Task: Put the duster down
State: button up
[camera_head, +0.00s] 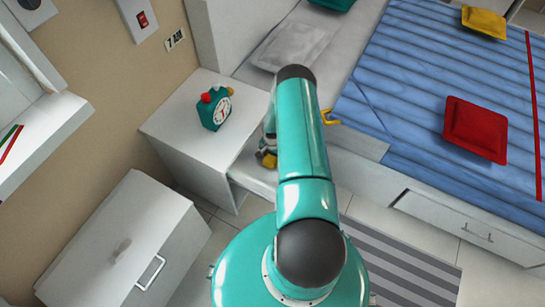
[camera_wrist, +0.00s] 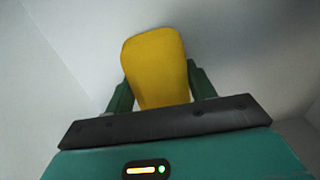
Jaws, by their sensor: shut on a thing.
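The yellow duster (camera_wrist: 155,68) is held between the two dark green fingers of my gripper (camera_wrist: 160,86) in the wrist view. Its rounded end points away from the gripper, towards pale white surfaces. In the head view my gripper (camera_head: 268,143) is low beside the white bedside cabinet, mostly hidden behind my teal arm. A small yellow part of the duster (camera_head: 268,160) shows just below it, over a white open drawer or ledge (camera_head: 252,176). I cannot tell whether the duster touches the white surface.
A teal alarm clock (camera_head: 215,108) stands on the bedside cabinet (camera_head: 166,128). The bed with a blue striped cover (camera_head: 415,75) and a red cushion (camera_head: 476,129) is at the right. A white cabinet with a handle (camera_head: 125,240) is at lower left. A grey striped rug (camera_head: 400,262) lies on the floor.

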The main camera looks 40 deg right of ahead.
jog(key=shift+f, duration=0.2)
jog(key=o, duration=1)
jog(key=shift+o, duration=0.2)
